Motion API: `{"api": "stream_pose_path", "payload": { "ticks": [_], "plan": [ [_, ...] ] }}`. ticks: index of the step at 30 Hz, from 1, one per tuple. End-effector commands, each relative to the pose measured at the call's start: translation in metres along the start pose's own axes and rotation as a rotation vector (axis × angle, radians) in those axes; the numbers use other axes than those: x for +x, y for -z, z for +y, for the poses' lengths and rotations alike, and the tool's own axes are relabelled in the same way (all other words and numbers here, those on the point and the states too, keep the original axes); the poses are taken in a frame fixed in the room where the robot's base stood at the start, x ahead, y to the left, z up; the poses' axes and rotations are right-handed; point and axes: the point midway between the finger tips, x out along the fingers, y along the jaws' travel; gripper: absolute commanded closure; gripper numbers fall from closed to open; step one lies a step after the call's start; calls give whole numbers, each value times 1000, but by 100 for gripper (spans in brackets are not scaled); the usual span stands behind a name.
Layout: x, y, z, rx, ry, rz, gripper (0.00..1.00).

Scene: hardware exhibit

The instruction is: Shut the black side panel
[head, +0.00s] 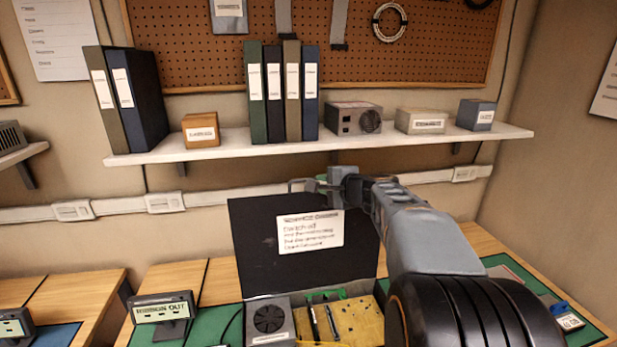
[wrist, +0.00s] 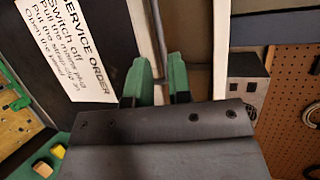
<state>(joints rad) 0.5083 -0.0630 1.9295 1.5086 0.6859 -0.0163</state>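The black side panel (head: 280,245) stands raised at the back of an opened computer case (head: 270,298), with a white service-order label (head: 310,232) on its face. In the wrist view the panel (wrist: 105,50) and its label fill the upper left. My gripper (head: 322,184) is at the panel's top edge, towards its right corner. In the wrist view the green fingers of my gripper (wrist: 161,78) stand apart with a gap between them, near the panel's edge. Nothing is visibly held, and I cannot tell whether a finger touches the panel.
A white shelf (head: 220,147) with binders (head: 283,95) and boxes runs above the panel. A green mat (head: 205,322) and a small sign (head: 162,310) are left of the case. The case's yellow board (head: 352,318) lies exposed. My arm covers the right side.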

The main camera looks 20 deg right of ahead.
Motion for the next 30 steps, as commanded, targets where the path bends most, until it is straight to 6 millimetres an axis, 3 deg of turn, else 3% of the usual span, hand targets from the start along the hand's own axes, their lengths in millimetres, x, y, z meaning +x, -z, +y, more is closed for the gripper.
{"api": "stream_pose_path", "payload": {
  "ticks": [6,12,27,30],
  "plan": [
    [39,-2,-1,1,-3,-3,81],
    [62,-2,0,-2,-3,-4,81],
    [72,-3,0,-3,-1,-5,81],
    [72,-3,0,-3,-1,-5,91]
  ]
}}
